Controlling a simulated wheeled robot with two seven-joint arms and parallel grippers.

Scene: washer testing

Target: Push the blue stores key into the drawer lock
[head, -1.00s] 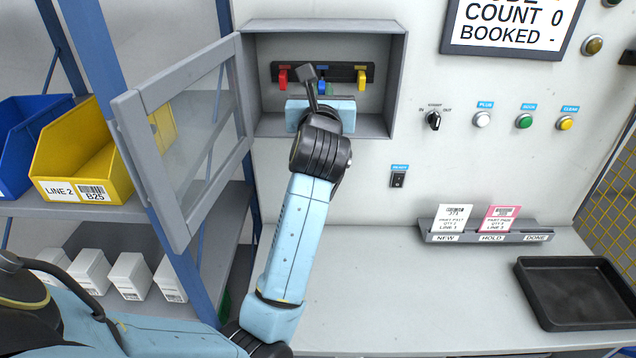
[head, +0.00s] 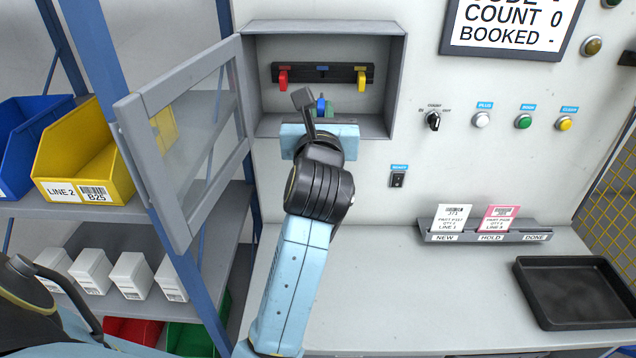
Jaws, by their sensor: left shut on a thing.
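The blue stores key (head: 321,104) is off the key rail, in front of the open wall cabinet. My left gripper (head: 322,113) is shut on it, with the wrist and forearm coming up from below. The gripper body hides most of the fingers and the key's lower part. The drawer lock does not show in this view. My right gripper is not in view.
The cabinet (head: 398,85) holds a rail (head: 300,70) with a red key (head: 283,80) and a yellow key (head: 362,82). Its glazed door (head: 185,150) stands open to the left. A card holder (head: 490,235) and black tray (head: 575,293) are at right; the bench (head: 400,290) between is clear.

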